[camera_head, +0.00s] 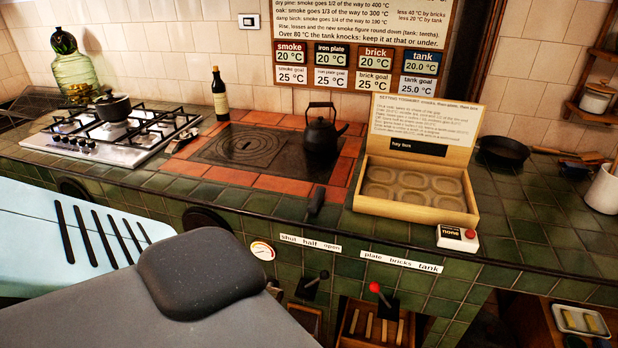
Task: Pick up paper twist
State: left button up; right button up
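I cannot make out a paper twist for certain in the head view. Several pale stick-like pieces lie in an open wooden drawer (345,342) under the counter front, too small to identify. A small tray (602,331) at the lower right holds yellowish pieces that I also cannot identify. Neither of my grippers is in view.
The green tiled counter (545,232) carries a gas hob (140,150), a dark bottle (219,95), a black kettle (321,133) on the hearth plate, an open box (410,208) with oval hollows and a pan (502,150). A red-knobbed lever (375,288) juts from the front.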

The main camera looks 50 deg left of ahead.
aim_at(315, 202)
jog(key=k+j, duration=0.1)
jog(key=j, duration=1.4)
